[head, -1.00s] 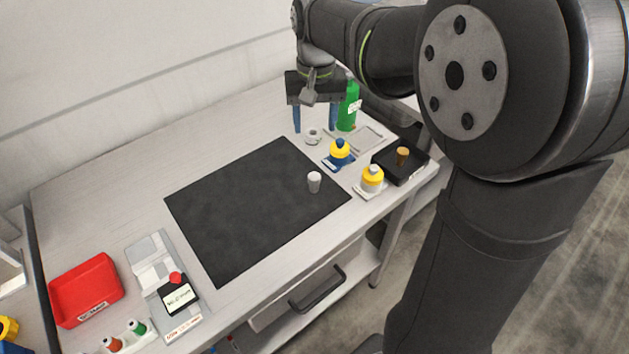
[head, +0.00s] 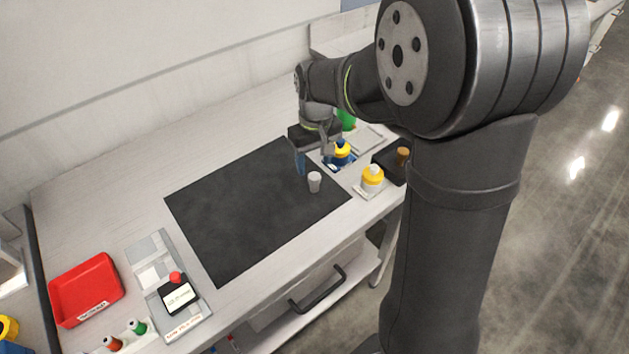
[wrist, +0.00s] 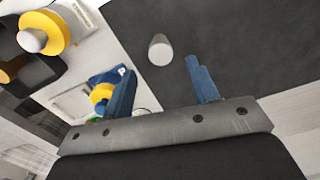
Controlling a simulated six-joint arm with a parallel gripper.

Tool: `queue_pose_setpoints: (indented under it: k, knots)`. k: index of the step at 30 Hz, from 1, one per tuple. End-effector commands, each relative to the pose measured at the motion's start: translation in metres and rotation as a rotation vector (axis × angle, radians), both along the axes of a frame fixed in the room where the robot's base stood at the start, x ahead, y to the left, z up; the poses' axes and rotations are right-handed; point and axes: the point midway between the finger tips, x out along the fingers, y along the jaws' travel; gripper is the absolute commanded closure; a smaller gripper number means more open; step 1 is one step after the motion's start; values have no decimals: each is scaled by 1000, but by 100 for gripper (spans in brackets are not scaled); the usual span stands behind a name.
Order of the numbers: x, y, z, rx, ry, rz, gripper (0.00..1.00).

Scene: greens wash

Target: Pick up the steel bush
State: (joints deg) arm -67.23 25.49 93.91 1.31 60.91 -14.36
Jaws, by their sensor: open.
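The steel bush, a small light grey cylinder (head: 314,182), stands upright on the black mat (head: 240,215) near the mat's right corner. In the wrist view the steel bush (wrist: 160,50) shows just beyond the fingertips, roughly midway between them. My gripper (head: 314,163) is open and empty, with blue fingers. It hangs over the mat's right end, just behind the bush in the head view. In the wrist view my gripper (wrist: 160,70) has its two fingers spread, one on each side of the bush's line. No contact with the bush is visible.
A yellow-and-white bottle (head: 372,178), a blue-and-yellow bottle (head: 341,152), a green bottle (head: 346,120) and a black tray (head: 386,171) stand close on the right. A red bin (head: 85,287) and a red-button box (head: 178,295) are at left. The mat's middle is clear.

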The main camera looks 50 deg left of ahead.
Motion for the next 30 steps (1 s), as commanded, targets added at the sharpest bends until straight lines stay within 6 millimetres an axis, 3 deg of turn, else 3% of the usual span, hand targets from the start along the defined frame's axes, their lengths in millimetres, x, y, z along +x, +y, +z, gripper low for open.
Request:
queue_pose_setpoints:
  k: [7, 15, 24, 30]
  knots:
    - [-1, -1, -18, -2, 1, 0, 46]
    - [-4, -3, -56, -1, 0, -1, 46]
    - [-4, -3, -61, 1, 0, -1, 46]
    - [-4, -3, -61, 1, 0, -1, 83]
